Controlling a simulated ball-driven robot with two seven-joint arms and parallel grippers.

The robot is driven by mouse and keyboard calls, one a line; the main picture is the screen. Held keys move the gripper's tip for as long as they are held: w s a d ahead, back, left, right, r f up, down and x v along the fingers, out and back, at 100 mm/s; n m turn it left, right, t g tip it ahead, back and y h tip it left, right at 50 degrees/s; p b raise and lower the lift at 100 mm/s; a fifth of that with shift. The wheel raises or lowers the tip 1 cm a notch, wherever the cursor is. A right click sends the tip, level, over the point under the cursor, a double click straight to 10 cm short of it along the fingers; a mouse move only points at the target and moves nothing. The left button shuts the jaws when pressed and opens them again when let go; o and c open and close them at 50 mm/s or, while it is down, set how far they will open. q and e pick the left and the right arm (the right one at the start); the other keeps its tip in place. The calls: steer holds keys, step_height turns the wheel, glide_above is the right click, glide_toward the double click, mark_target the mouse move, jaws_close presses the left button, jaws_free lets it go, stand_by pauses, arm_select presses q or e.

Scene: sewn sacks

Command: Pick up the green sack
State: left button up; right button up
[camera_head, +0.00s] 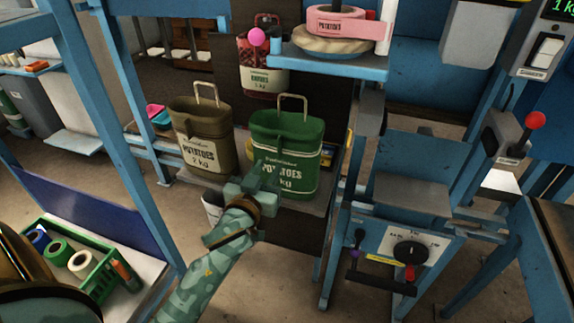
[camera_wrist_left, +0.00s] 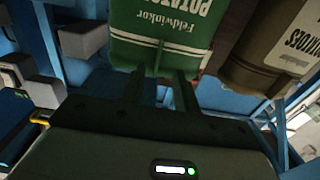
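The green sack (camera_head: 290,138) stands upright on a shelf in the head view, with a pale handle on top and a white POTATOES label. My left gripper (camera_head: 265,175) is in front of its lower left part and covers some of the label. In the left wrist view the green sack (camera_wrist_left: 160,30) appears upside down beyond the gripper (camera_wrist_left: 159,80). The two fingers are apart with nothing visibly held between them. Whether they touch the sack I cannot tell. My right gripper is not in view.
A brown potato sack (camera_head: 203,140) stands close to the left of the green one. A red sack (camera_head: 262,68) is behind. A blue platform (camera_head: 330,65) with a pink POTATOES roll is at the upper right. A blue machine with a dial (camera_head: 408,250) stands right.

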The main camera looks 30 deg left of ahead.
mark_target(278, 153)
arm_select(q)
steer(key=x, duration=0.2)
steer(key=b+x, duration=0.1)
steer(key=x, duration=0.2)
steer(key=shift+w+f, duration=0.3)
steer(key=shift+w, duration=0.15)
steer(key=shift+s+r, duration=0.1)
jaws_close()
stand_by(0.8)
steer(key=shift+r, duration=0.1)
